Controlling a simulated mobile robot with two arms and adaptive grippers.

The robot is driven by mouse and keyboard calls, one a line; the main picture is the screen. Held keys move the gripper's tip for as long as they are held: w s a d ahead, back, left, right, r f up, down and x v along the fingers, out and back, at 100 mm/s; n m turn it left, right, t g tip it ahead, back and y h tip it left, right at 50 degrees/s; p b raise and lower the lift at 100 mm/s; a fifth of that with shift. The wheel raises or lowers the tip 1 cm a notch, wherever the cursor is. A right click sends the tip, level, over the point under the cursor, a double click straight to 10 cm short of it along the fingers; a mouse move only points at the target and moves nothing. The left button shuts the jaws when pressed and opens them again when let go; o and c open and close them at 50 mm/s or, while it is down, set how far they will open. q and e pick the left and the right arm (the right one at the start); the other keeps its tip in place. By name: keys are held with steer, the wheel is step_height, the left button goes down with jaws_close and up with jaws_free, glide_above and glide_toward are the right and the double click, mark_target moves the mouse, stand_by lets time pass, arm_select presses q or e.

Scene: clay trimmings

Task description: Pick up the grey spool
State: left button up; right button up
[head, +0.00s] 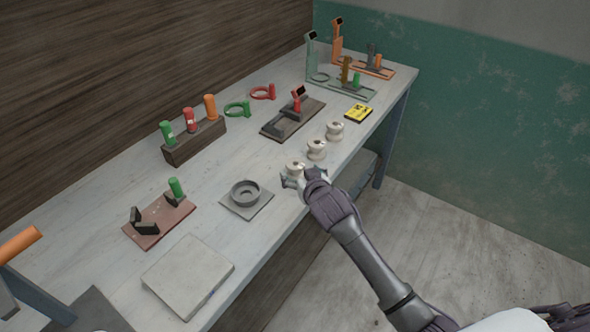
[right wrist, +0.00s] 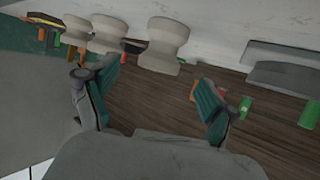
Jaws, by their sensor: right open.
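Three pale grey-white spools stand upright in a row along the bench's right edge: a near one (head: 295,168), a middle one (head: 317,149) and a far one (head: 335,131). I cannot tell them apart by colour. My right gripper (head: 303,181) is at the near spool and partly covers it. In the right wrist view my right gripper (right wrist: 160,84) is open and empty. The near spool (right wrist: 162,46) is just beyond and roughly between its fingertips, with no clear contact. The other spools (right wrist: 107,34) are to its left. My left gripper is out of view.
A round grey dish (head: 245,193) on a square plate is left of my right gripper. A yellow box (head: 358,113) lies beyond the spools. A dark rack (head: 195,140) and a flat grey slab (head: 188,276) are also on the bench. The bench's right edge runs beneath the gripper.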

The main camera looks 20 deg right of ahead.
mark_target(299, 169)
steer(key=shift+p+x, duration=0.4)
steer(key=shift+x, duration=2.45)
steer(key=c, duration=1.4)
steer(key=shift+c, duration=0.3)
steer(key=shift+r, duration=0.1)
